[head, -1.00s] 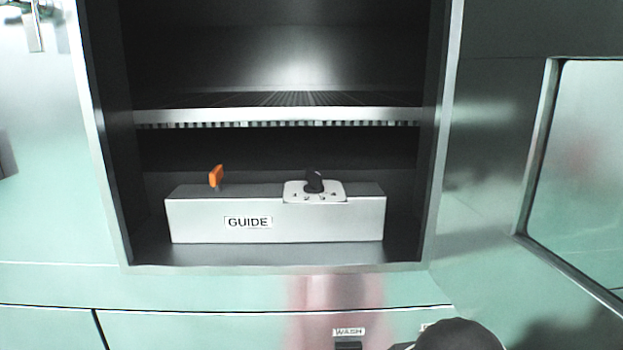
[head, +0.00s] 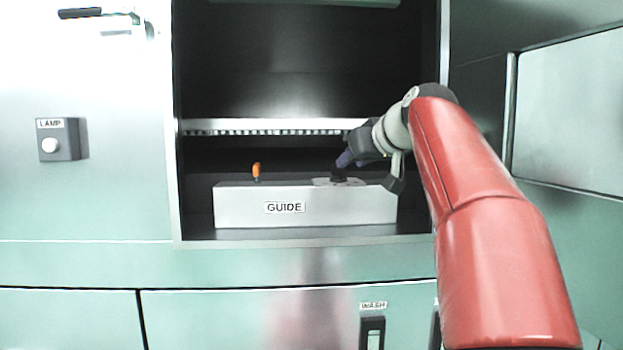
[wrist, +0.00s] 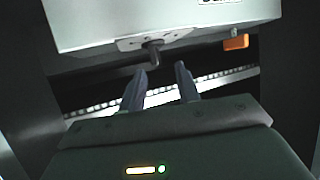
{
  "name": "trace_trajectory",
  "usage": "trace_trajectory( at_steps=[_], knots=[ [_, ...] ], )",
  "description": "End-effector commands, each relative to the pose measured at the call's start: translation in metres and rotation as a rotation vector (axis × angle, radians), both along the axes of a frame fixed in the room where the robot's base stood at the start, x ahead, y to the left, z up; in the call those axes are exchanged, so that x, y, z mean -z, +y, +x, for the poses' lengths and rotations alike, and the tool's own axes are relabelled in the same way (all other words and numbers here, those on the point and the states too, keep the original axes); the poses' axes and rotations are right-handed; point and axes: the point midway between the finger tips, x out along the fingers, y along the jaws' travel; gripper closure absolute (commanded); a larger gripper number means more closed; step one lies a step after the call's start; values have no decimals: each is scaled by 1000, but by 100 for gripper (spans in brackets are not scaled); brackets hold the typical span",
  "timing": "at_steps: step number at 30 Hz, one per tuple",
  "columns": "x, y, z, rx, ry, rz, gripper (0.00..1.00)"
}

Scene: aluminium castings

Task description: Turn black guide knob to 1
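The black guide knob (head: 338,174) sits on a pale plate on top of the box labelled GUIDE (head: 235,207), inside the open cabinet. In the wrist view the knob (wrist: 153,53) hangs from its plate (wrist: 130,43), just beyond my fingertips. My gripper (head: 346,160) is at the knob in the head view. In the wrist view my gripper (wrist: 160,72) has its two fingers spread apart with a gap between them and nothing held. The knob is near the left fingertip, and I cannot tell whether they touch. The numbers on the plate are too small to read.
The cabinet's right wall (head: 443,60) is close to my arm. A LAMP button (head: 50,145) and WASH switch (head: 373,333) are outside.

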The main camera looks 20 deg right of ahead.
Motion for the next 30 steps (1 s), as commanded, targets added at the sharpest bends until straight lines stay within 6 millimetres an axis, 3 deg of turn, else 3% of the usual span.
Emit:
trace_trajectory(
  at_steps=[5, 19, 30],
  knots=[
    [-6, -15, 3, -1, -34, 0, 67],
    [18, -9, 64, 0, -33, -1, 67],
    [22, -9, 71, 2, -34, -2, 67]
  ],
)
